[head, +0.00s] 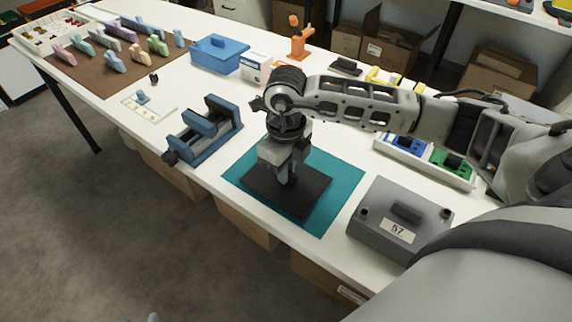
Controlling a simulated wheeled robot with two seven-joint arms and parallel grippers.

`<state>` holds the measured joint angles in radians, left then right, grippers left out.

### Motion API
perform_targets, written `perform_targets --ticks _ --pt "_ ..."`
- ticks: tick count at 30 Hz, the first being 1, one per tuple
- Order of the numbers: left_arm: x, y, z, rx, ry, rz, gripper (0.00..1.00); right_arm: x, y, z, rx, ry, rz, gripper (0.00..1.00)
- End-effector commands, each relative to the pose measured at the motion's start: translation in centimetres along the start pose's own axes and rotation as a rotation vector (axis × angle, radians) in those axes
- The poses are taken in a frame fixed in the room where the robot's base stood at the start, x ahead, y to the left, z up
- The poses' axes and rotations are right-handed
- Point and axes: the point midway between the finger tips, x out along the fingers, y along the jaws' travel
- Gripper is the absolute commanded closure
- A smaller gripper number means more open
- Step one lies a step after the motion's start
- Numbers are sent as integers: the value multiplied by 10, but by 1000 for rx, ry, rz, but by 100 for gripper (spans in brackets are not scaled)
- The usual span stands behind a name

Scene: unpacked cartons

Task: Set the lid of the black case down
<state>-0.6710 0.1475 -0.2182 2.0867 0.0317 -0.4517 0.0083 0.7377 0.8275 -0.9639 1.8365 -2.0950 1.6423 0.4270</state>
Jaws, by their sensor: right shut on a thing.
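A flat black lid (312,194) is over the teal mat (337,201) in the middle of the table, level or nearly so. My right gripper (287,178) points down from above and is shut on the lid near its middle; the grip itself is partly hidden by the fingers. I cannot tell whether the lid touches the mat. A dark grey case (372,225) with a handle on top and a label reading 57 stands just right of the mat. My left gripper is not in view.
A blue-grey vise (210,130) stands left of the mat. A white tray with blue and green parts (460,180) is behind the grey case. A blue box (220,55) and an orange stand (301,45) are farther back. Table's front edge is close to the mat.

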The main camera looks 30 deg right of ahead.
Motion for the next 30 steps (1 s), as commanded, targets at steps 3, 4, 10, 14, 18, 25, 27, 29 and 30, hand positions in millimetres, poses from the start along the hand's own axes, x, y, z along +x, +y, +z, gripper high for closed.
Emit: perform_targets --ticks 3,4,10,14,18,25,27,29,30 --pt "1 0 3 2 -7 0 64 1 0 1 0 -3 -1 100" --pt "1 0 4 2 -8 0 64 1 0 1 0 -3 -1 100" --pt "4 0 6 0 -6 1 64 5 0 0 1 -3 -1 100" --pt "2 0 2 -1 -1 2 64 3 0 0 1 -3 0 66" --pt "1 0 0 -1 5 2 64 3 0 0 1 -3 0 66" --pt "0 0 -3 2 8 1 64 -7 -1 1 0 -5 -1 66" --pt "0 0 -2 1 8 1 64 -18 -1 2 1 -8 -2 66" --pt "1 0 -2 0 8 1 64 -30 -1 2 1 -9 -2 66" --pt "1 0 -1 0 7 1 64 -39 -1 2 1 -9 -3 66"
